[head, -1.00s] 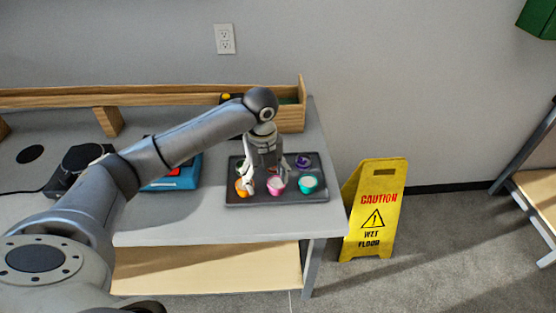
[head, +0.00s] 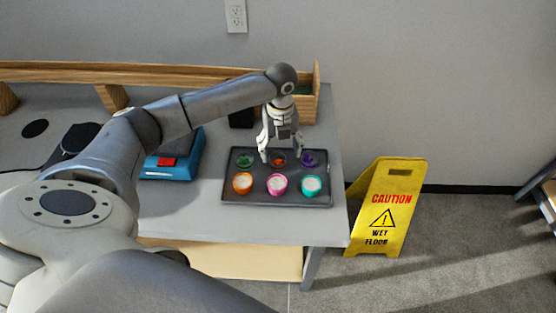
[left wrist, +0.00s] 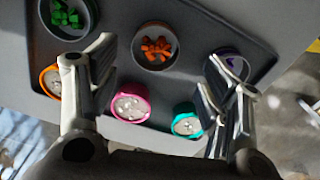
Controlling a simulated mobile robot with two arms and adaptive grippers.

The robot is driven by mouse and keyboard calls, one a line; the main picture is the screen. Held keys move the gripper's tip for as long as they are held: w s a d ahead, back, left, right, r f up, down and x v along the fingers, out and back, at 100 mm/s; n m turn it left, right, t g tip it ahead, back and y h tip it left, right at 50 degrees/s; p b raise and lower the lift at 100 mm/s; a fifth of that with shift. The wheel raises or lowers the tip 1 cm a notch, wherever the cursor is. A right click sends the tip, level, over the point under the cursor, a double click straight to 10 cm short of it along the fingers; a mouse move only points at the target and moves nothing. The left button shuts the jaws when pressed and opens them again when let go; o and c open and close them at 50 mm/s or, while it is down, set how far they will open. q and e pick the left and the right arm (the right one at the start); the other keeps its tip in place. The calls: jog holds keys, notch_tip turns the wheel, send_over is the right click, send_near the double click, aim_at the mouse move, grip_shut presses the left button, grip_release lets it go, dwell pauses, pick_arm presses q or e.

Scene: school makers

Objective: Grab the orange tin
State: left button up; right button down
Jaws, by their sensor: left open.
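A dark tray (head: 232,197) on the table holds two rows of small tins. The orange tin (head: 242,183), with pale contents, is at the front left of the tray. It also shows in the left wrist view (left wrist: 50,82), partly behind a finger. A pink tin (head: 277,185) and a teal tin (head: 312,186) stand to its right. Behind are dark dishes with green bits (head: 245,159), orange bits (head: 278,160) and purple contents (head: 308,159). My left gripper (head: 281,152) is open and empty above the back row, over the orange-bits dish. My right gripper is out of view.
A blue device with a red part (head: 173,158) sits left of the tray. A wooden rail and box (head: 302,105) run along the table's back. A yellow wet-floor sign (head: 388,205) stands on the floor right of the table.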

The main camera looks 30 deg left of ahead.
aim_at(278, 158)
pick_arm(q)
jog(key=f, duration=0.3)
jog(key=shift+a+f+p, duration=0.35)
jog(key=shift+a+f, duration=0.05)
jog(key=shift+f, duration=0.4)
jog(key=shift+c, duration=0.3)
jog(key=c, duration=1)
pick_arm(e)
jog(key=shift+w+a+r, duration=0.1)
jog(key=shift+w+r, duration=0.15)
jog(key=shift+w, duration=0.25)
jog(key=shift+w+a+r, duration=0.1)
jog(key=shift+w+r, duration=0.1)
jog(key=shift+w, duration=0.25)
pick_arm(q)
jog(key=shift+r, duration=0.15)
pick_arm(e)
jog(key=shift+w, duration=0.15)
